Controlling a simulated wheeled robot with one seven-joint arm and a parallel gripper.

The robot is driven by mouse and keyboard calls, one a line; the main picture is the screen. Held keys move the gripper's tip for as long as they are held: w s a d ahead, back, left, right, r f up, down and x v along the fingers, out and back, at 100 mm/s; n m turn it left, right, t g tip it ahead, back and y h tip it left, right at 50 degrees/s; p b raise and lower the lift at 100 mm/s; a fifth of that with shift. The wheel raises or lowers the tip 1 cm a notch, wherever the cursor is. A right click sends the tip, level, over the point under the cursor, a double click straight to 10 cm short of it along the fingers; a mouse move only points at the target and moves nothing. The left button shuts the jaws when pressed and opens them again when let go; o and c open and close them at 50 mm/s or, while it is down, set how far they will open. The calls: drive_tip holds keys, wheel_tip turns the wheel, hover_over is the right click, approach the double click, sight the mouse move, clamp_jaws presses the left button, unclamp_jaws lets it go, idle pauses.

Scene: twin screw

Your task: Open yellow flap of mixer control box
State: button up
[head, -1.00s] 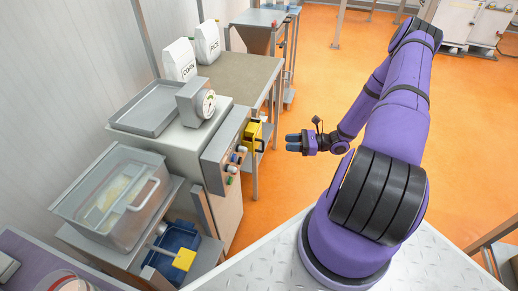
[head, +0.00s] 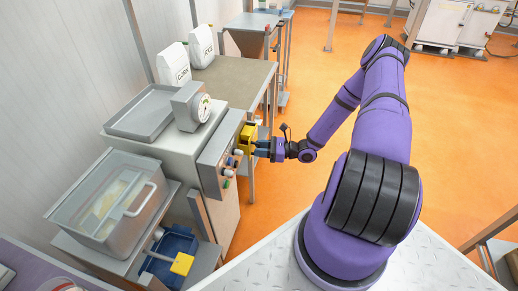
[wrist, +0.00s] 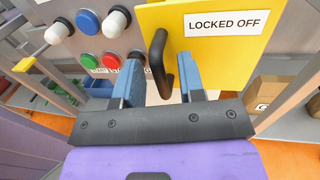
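The yellow flap (head: 248,134) is on the front of the grey mixer control box (head: 212,166). In the wrist view the flap (wrist: 215,45) carries a "LOCKED OFF" label and a black bar handle (wrist: 158,62) at its left edge. My gripper (head: 261,149) is at the flap. In the wrist view my gripper (wrist: 160,64) has its two blue fingers apart, with the handle between them; I see gaps on both sides. The flap looks shut against the box, though its lower part is partly hidden by the fingers.
Left of the flap are blue (wrist: 87,21), red (wrist: 111,61) and green (wrist: 88,60) buttons and white-tipped knobs (wrist: 116,21), close to the left finger. A table (head: 236,80) with paper sacks (head: 173,64) stands behind.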

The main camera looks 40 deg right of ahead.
drive_tip(key=shift+w+a, duration=0.2)
drive_tip(key=shift+a, duration=0.05)
clamp_jaws()
